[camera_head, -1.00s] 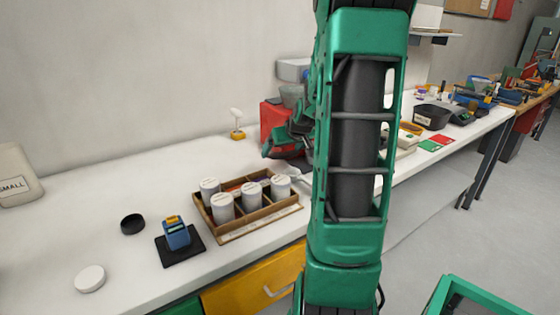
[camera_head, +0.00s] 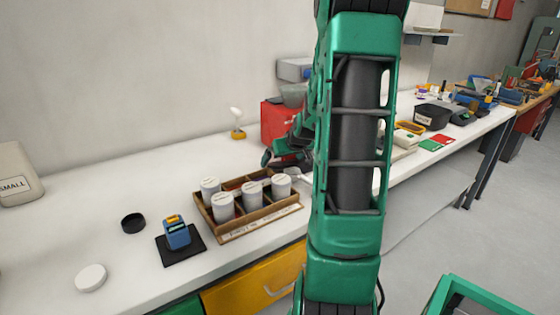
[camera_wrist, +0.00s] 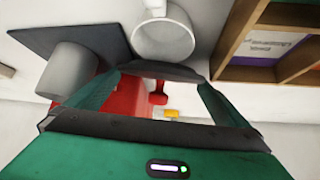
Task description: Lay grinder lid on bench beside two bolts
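My gripper (camera_head: 288,160) is low over the bench at the red machine, beside the far right corner of the wooden tray. In the wrist view its two green and black fingers (camera_wrist: 160,98) are spread apart. A thin dark bar (camera_wrist: 160,71) spans their far ends. I cannot tell whether it is a held lid or part of the gripper. The red machine (camera_head: 273,114) seems to be the grinder. A red surface also shows in the wrist view (camera_wrist: 110,112), beside a grey cylinder (camera_wrist: 68,72). I cannot make out bolts or a separate lid.
The wooden tray (camera_head: 250,226) holds several white-lidded jars. A blue device (camera_head: 176,232) on a black mat, a black cap (camera_head: 133,223) and a white disc (camera_head: 91,277) lie to the left. White bench (camera_head: 90,215) around them is clear. A white cup (camera_wrist: 163,38) shows in the wrist view.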

